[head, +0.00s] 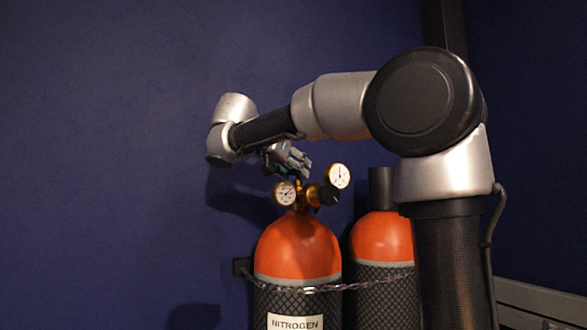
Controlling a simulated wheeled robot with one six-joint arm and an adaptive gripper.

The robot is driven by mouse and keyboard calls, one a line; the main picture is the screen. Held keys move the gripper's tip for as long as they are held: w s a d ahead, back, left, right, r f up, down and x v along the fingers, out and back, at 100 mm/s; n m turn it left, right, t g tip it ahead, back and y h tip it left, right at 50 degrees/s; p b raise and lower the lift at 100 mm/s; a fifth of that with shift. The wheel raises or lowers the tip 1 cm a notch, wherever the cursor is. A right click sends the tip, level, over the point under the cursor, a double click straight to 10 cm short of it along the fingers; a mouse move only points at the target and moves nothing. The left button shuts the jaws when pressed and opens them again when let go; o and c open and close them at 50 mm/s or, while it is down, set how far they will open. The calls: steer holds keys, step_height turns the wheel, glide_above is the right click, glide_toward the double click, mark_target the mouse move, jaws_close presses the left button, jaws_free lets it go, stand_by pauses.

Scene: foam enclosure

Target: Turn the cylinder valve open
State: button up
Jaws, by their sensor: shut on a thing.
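The nitrogen cylinder (298,250) stands upright, with an orange shoulder, a dark netted body and a white NITROGEN label. Brass fittings on its top carry a left gauge (285,193), a right gauge (338,176) and a black knob (329,195). My gripper (291,163) reaches down from the upper left to the top of this cylinder, just above and between the gauges. Its fingers are shut on the cylinder valve, which they mostly hide. How far the valve is turned cannot be seen.
A second orange cylinder (381,236) with a dark cap stands close behind on the right, partly behind my arm. A chain (322,289) runs across both cylinders. A dark blue wall is close behind. A grey ledge (540,300) is at lower right. The left side looks clear.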

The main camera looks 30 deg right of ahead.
steer(key=shift+s+n+y, duration=0.15)
steer(key=shift+n+y, duration=0.15)
steer(key=n+t+y, duration=0.2)
steer(key=n+t, duration=0.1)
steer(key=d+n+t+y, duration=0.1)
steer(key=shift+s, duration=0.35)
steer(key=n+t+y, duration=0.1)
steer(key=y, duration=0.1)
steer(key=n+y, duration=0.2)
steer(key=n+t+y, duration=0.1)
steer(key=n, duration=0.1)
steer(key=shift+s+d+t+y, duration=0.1)
steer(key=shift+d+t+y, duration=0.2)
steer(key=shift+y, duration=0.1)
steer(key=shift+n+y, duration=0.5)
steer(key=shift+n, duration=0.1)
steer(key=o, duration=1)
step_height(320, 180, up, 10)
